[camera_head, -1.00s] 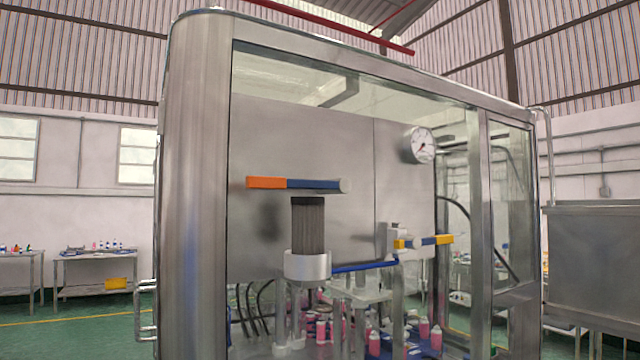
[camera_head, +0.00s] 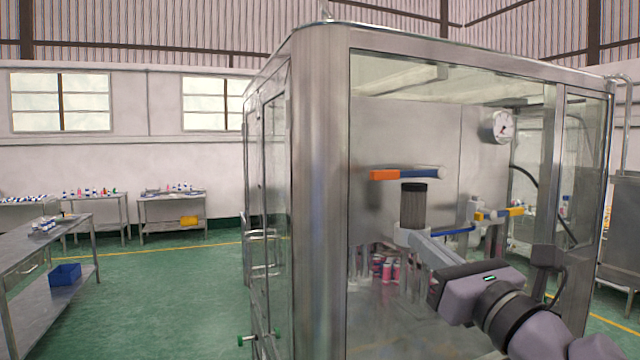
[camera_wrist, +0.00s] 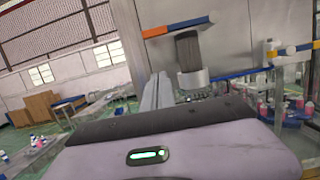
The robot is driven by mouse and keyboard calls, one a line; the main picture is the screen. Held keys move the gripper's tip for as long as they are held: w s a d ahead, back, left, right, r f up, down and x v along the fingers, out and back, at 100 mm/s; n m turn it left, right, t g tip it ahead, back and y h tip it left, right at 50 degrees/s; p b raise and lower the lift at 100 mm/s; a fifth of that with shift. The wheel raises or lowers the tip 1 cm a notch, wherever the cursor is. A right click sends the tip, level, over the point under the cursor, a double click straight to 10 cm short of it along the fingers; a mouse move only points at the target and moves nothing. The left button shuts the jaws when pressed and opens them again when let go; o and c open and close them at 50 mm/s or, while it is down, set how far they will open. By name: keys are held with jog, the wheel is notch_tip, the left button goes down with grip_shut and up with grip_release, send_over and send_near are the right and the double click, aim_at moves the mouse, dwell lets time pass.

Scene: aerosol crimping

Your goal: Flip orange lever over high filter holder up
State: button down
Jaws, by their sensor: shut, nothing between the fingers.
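The orange-tipped lever (camera_head: 383,174) has a blue arm and lies level above the high filter holder, a dark ribbed cylinder (camera_head: 413,206) in a white cup. In the wrist view, the orange lever tip (camera_wrist: 155,32) and the dark filter (camera_wrist: 187,52) show at the upper middle. My gripper (camera_head: 414,240) reaches in from the lower right, its long grey fingers together and empty. In the head view they overlap the white cup below the lever; I cannot tell whether they touch it. In the wrist view the gripper (camera_wrist: 158,84) points left of the filter.
A steel-framed cabinet with a thick corner post (camera_head: 322,200) surrounds the mechanism. A second lever with a yellow tip (camera_head: 515,211) and a pressure gauge (camera_head: 502,126) are to the right. Pink cans (camera_head: 385,268) stand below. Green floor (camera_head: 185,290) is open at left.

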aim_at(401, 172)
jog(key=shift+w, duration=0.2)
jog(key=w+a+r+p, duration=0.3)
jog(key=w+r, duration=0.3)
jog(key=w, duration=0.3)
jog(key=shift+r, duration=0.15)
jog(key=shift+r, duration=0.15)
